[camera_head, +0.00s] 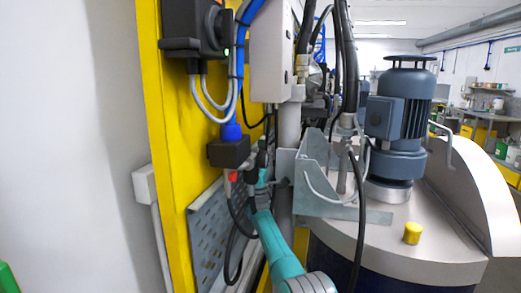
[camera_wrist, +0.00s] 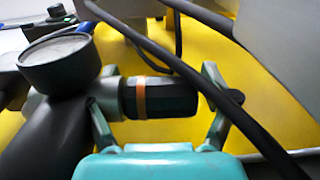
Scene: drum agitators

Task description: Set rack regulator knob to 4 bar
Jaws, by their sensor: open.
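In the wrist view the regulator knob (camera_wrist: 165,97) is a dark ribbed cylinder with an orange ring, lying sideways on a grey metal body. A round pressure gauge (camera_wrist: 60,62) with a black rim sits to its left; its dial is too oblique to read. My gripper (camera_wrist: 162,85) is open, with the knob between its two teal fingers. The left finger is by the metal body and the right finger is near the knob's free end. I cannot tell whether either touches. In the head view my gripper (camera_head: 262,180) is small beside the rack, and the knob cannot be made out.
A black cable (camera_wrist: 215,85) crosses the wrist view diagonally, overlapping the right finger. A yellow panel (camera_wrist: 270,100) lies behind the knob. In the head view, a dark box (camera_head: 229,152), hanging cables and a grey bracket (camera_head: 315,185) crowd the gripper. A drum with a motor (camera_head: 398,120) stands right.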

